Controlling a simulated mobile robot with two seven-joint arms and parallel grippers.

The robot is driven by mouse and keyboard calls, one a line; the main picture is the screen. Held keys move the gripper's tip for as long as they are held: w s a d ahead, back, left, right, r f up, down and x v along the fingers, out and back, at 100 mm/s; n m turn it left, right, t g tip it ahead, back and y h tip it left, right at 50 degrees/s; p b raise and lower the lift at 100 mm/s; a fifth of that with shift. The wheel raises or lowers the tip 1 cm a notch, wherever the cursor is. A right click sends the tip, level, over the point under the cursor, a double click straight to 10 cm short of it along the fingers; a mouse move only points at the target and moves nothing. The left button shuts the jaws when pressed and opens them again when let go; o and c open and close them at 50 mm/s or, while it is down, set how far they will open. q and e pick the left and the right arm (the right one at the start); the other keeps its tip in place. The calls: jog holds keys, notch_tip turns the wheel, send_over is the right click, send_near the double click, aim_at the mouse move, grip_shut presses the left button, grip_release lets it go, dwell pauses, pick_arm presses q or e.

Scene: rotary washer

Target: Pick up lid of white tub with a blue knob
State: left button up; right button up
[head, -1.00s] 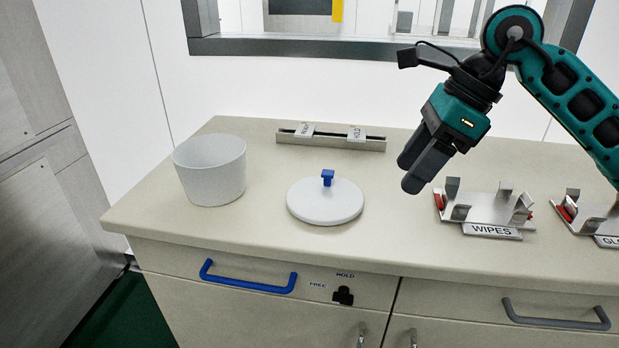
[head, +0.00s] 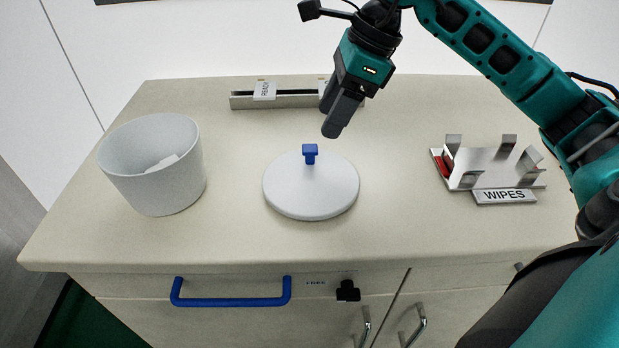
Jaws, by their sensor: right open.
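The white round lid (head: 311,192) lies flat on the counter in the head view, with its blue knob (head: 310,153) standing up on top. The white tub (head: 155,172) stands open to the left of the lid, apart from it, with something white inside. My right gripper (head: 338,118) is open and empty, pointing down above the counter, just up and to the right of the blue knob in the picture. It does not touch the knob. My left gripper is not in view.
A metal rail with a READY label (head: 264,90) lies behind the lid, partly covered by my right gripper. A metal holder marked WIPES (head: 495,172) stands at the right. A blue drawer handle (head: 230,302) and black knob (head: 347,291) are on the front. Counter around the lid is clear.

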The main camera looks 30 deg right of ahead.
aim_at(311, 148)
jog(key=x, duration=0.6)
jog(key=shift+a+f, duration=0.2)
jog(key=shift+a, duration=0.25)
grip_shut()
